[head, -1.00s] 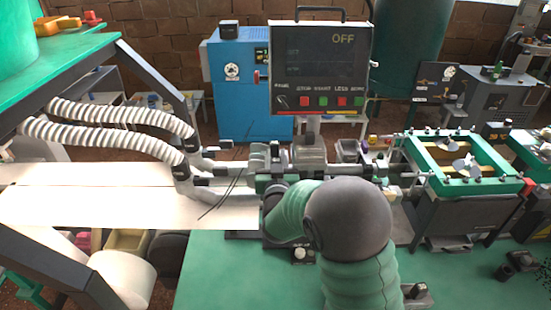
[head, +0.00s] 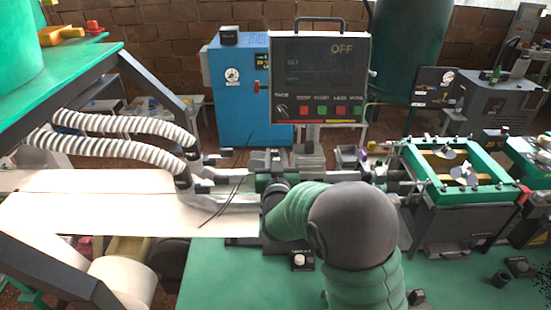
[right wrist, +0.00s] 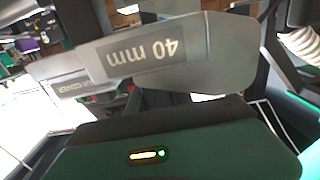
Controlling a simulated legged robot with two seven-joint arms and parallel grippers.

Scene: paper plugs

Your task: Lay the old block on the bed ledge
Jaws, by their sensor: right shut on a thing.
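A grey metal block marked "40 mm" (right wrist: 150,55) fills the upper middle of the right wrist view, its lettering upside down. My right gripper (head: 266,168) is shut on this block; its green housing with a small lit lamp fills the bottom of the right wrist view. In the head view it is small, beyond my wrist and over the machine's middle, and the held block cannot be made out clearly there. The bed ledge cannot be told apart with certainty; my arm covers part of the machine. My left gripper is not in view.
A control panel reading OFF (head: 320,75) stands behind the machine. Two ribbed hoses (head: 120,147) arch over the white paper sheet (head: 100,205) at left. A green-framed unit (head: 413,182) stands at right.

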